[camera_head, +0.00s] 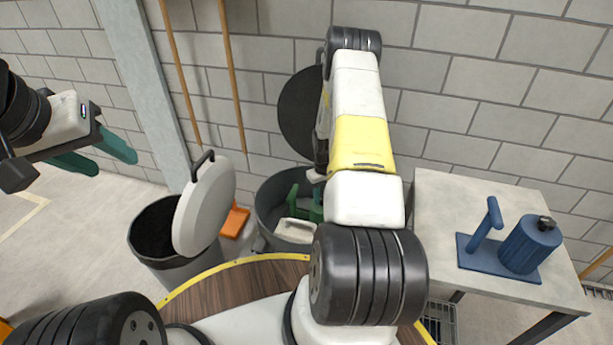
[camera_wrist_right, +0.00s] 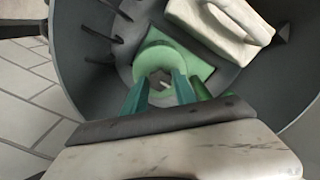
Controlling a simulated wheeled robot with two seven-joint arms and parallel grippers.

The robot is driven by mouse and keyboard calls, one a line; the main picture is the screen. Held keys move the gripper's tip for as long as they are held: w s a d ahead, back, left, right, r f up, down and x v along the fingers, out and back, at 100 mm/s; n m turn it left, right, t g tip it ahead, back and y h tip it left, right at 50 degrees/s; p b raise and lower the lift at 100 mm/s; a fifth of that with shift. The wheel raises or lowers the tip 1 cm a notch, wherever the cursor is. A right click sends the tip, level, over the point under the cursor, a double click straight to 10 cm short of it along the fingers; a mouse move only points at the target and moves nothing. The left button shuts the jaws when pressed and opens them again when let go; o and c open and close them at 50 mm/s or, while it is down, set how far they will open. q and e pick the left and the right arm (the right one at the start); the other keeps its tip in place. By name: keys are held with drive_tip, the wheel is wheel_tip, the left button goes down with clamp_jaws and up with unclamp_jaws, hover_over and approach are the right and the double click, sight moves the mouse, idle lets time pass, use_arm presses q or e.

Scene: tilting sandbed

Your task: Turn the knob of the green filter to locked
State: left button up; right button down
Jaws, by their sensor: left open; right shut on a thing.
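The green filter (camera_head: 300,206) sits low inside a round grey drum, partly hidden behind my right arm in the head view. In the right wrist view its pale green round top (camera_wrist_right: 160,48) and flat green base plate (camera_wrist_right: 196,62) show. My right gripper (camera_wrist_right: 160,84) reaches down into the drum, its two teal fingers closed around the middle of the round top, where the knob is. The knob is mostly hidden between the fingers, so I cannot tell its setting. My left gripper (camera_head: 116,164) is open and empty, raised in the air at the far left.
The grey drum (camera_head: 266,205) also holds a pale block (camera_head: 297,231). A dark bin (camera_head: 150,270) with a tilted pale lid (camera_head: 205,210) stands to its left. A blue filter (camera_head: 528,245) stands on the grey table (camera_head: 445,190) at right.

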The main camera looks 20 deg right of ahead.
drive_tip(key=c, duration=1)
unclamp_jaws()
wheel_tip(320, 180, up, 8)
drive_tip(key=shift+f, duration=0.1)
